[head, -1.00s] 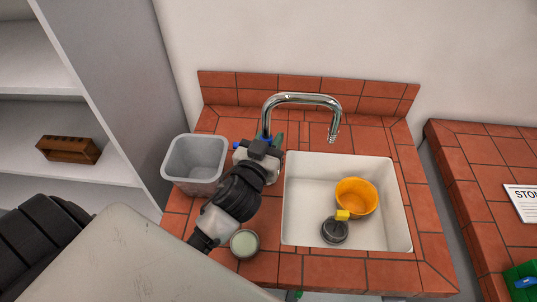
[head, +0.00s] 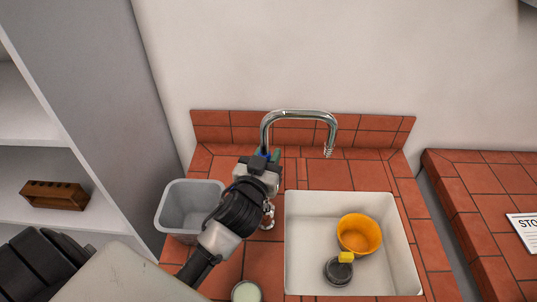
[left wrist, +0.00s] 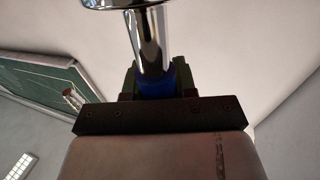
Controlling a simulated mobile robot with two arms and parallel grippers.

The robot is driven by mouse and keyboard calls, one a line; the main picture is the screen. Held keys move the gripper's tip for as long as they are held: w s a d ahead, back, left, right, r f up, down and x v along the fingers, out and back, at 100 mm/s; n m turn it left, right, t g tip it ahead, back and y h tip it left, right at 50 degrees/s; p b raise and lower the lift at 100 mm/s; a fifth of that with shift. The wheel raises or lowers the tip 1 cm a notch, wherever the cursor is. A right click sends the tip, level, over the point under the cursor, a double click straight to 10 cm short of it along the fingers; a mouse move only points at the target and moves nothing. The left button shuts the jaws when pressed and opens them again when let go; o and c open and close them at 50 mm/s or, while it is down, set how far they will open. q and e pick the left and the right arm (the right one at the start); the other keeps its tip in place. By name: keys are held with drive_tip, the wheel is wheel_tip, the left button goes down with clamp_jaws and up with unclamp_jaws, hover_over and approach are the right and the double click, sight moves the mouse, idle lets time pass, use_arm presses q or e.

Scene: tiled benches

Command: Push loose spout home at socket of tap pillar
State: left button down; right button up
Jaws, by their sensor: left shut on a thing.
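The loose spout (head: 298,114) is a chrome hooked tube. It stands upright over the back of the bench, its outlet to the right. My left gripper (head: 267,157) is shut on its lower end, at a blue part. In the left wrist view the chrome tube (left wrist: 149,40) rises from the jaws, with the blue collar (left wrist: 156,82) between them. A small chrome piece, which looks like the tap pillar (head: 268,214), shows below the gripper, partly hidden by my wrist. The spout appears held above it and apart. The socket cannot be made out. My right gripper is not in view.
A white sink (head: 310,270) right of my arm holds an orange pot (head: 357,235) and a grey, yellow-tabbed item (head: 338,271). A grey bin (head: 186,212) stands left of my wrist. A pale green-topped round container (head: 246,292) is at the front.

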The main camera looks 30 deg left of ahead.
use_arm(q)
drive_tip(key=shift+f+b, duration=1.75)
drive_tip(key=shift+f, duration=0.5)
drive_tip(key=shift+r, duration=0.1)
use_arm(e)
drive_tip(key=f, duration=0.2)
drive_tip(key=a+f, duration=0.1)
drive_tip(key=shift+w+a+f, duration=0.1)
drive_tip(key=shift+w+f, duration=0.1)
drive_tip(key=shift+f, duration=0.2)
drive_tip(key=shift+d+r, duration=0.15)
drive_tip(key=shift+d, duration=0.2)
use_arm(q)
drive_tip(key=shift+f+b, duration=1.2)
drive_tip(key=shift+f, duration=0.6)
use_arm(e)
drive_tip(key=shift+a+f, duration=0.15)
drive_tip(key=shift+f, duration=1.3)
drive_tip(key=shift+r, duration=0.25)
use_arm(q)
drive_tip(key=shift+f+b, duration=0.35)
drive_tip(key=shift+f, duration=0.35)
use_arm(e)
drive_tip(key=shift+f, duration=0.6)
use_arm(q)
drive_tip(key=c, duration=0.8)
unclamp_jaws()
drive_tip(key=shift+s+f, duration=0.1)
drive_tip(key=shift+s, duration=0.05)
